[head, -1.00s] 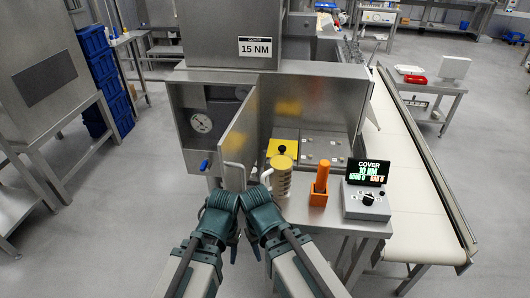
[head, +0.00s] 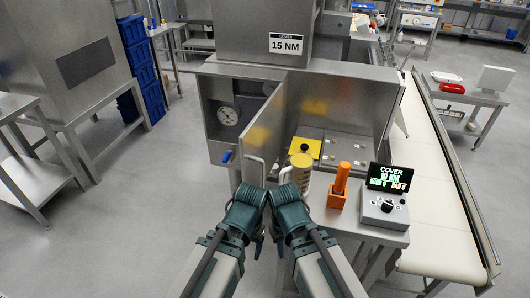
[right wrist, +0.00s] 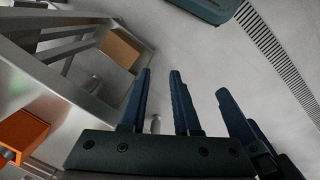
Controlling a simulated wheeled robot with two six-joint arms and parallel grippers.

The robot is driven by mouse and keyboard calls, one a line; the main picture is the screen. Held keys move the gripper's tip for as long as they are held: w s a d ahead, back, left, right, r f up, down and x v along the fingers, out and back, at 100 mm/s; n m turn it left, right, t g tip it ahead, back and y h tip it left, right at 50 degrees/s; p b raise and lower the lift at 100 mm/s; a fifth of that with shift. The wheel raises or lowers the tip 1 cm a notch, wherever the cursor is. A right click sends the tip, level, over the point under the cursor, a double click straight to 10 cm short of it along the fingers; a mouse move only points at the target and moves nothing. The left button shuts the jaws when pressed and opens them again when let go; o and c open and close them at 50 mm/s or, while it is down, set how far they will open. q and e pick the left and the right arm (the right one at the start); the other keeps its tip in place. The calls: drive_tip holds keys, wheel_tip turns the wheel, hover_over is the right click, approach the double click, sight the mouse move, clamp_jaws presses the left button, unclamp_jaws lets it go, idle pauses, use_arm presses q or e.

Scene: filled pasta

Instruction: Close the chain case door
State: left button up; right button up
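The chain case (head: 212,82) is a grey metal cabinet with a round gauge (head: 228,116) inside its left opening. Its door (head: 265,122) stands open, swung out toward me, with its free edge nearest. A pale wire handle (head: 256,162) shows near the door's lower edge. My left gripper (head: 256,246) and right gripper (head: 278,246) hang side by side in front of the case, pointing down, apart from the door. In the right wrist view the right gripper's fingers (right wrist: 161,85) stand apart with nothing held. The left gripper's fingers are mostly hidden behind its wrist.
A conveyor (head: 440,200) runs at right. Floor at left is clear.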

drive_tip(key=w+a+f+y+b, duration=0.1)
drive_tip(key=w+a+f+m+y+b, duration=0.1)
drive_tip(key=y+b, duration=0.1)
drive_tip(key=a+f+y+b, duration=0.1)
drive_tip(key=y, duration=0.1)
drive_tip(key=shift+w+f+m+b, duration=0.3)
drive_tip(key=shift+w+m, duration=0.1)
clamp_jaws()
drive_tip(key=m+t+y+b, duration=0.65)
drive_tip(key=y+b, duration=0.25)
drive_tip(key=y, duration=0.4)
approach(248, 177)
drive_tip(key=shift+n, duration=0.35)
drive_tip(key=x, duration=0.7)
drive_tip(key=shift+s, duration=0.2)
